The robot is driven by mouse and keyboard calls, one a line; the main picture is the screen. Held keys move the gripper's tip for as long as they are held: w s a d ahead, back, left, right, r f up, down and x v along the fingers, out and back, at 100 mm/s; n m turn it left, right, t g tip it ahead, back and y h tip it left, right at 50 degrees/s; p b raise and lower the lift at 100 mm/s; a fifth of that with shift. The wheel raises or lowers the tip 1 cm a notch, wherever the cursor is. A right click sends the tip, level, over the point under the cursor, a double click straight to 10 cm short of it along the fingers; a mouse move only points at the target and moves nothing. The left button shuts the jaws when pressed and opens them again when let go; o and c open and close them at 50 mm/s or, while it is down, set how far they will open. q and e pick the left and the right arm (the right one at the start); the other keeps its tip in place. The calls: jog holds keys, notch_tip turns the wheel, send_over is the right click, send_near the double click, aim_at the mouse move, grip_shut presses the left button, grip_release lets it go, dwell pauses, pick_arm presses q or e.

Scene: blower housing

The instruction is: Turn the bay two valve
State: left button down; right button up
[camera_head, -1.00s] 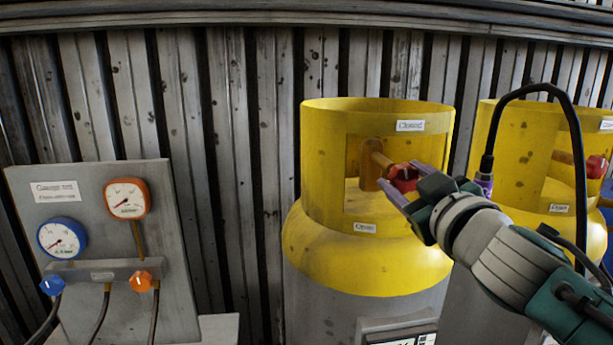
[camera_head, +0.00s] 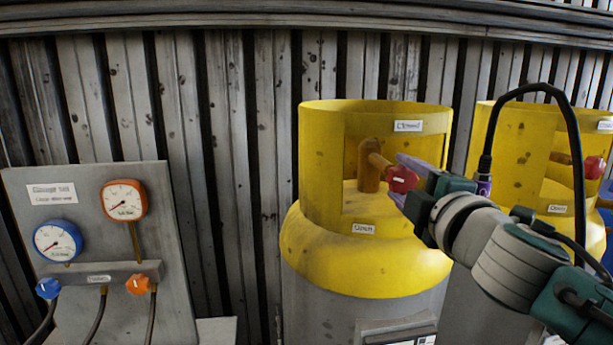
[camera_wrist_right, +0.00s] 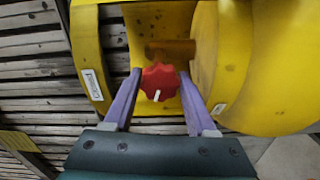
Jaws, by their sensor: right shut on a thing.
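The red valve knob (camera_head: 402,179) sits on a brass valve stem inside the cut-out collar of the nearer yellow cylinder (camera_head: 365,262). My right gripper (camera_head: 404,180) reaches in from the right and is shut on the knob. In the right wrist view the knob (camera_wrist_right: 160,82) lies between the two purple fingers, and its white mark points down in the picture. A label reading "Closed" (camera_head: 408,126) is at the collar's top, and one reading "Open" (camera_head: 363,229) is below the opening. My left gripper is out of view.
A second yellow cylinder (camera_head: 520,135) with its own red knob (camera_head: 594,167) stands close on the right, partly behind my right arm. A grey gauge panel (camera_head: 90,215) with a blue and an orange gauge stands at left. A corrugated wall is behind.

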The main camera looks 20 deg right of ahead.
jog(key=n, duration=0.4)
jog(key=shift+n, duration=1.5)
jog(key=o, duration=1.4)
jog(key=shift+s, duration=0.1)
